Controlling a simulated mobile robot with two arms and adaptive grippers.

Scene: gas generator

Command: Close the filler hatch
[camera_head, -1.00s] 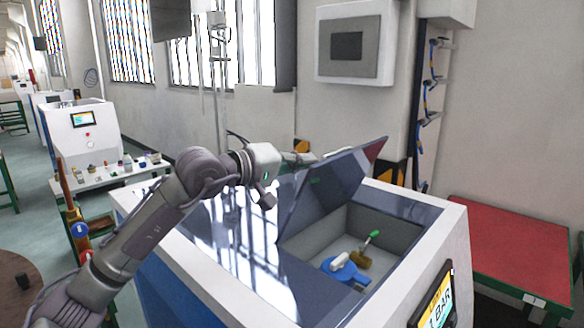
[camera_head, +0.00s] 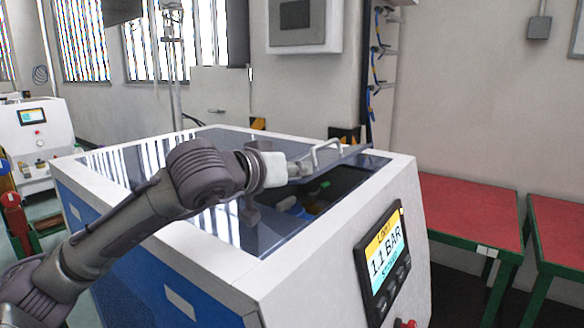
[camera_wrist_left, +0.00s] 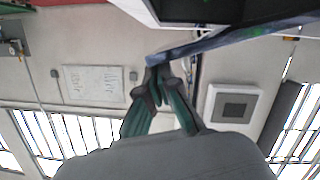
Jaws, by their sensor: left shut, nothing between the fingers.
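The filler hatch (camera_head: 350,157) is a dark panel with a pale bar handle (camera_head: 328,151), on top of the white and blue generator (camera_head: 330,235). It is tilted low over the dark opening (camera_head: 345,183) but still apart from the front rim. Through the gap I see a green-tipped valve and a blue part, mostly in shadow. My left gripper (camera_head: 302,170) is at the hatch's left side, close to the handle. In the left wrist view its fingers (camera_wrist_left: 158,76) are shut and empty, at the hatch's edge (camera_wrist_left: 235,38); contact is unclear. My right gripper is not in view.
A display panel (camera_head: 384,252) reading 1.1 BAR is on the generator's front. Red-topped tables (camera_head: 470,212) stand to the right. A wall with a grey box (camera_head: 305,22) is behind. Another white machine (camera_head: 38,140) stands at the far left.

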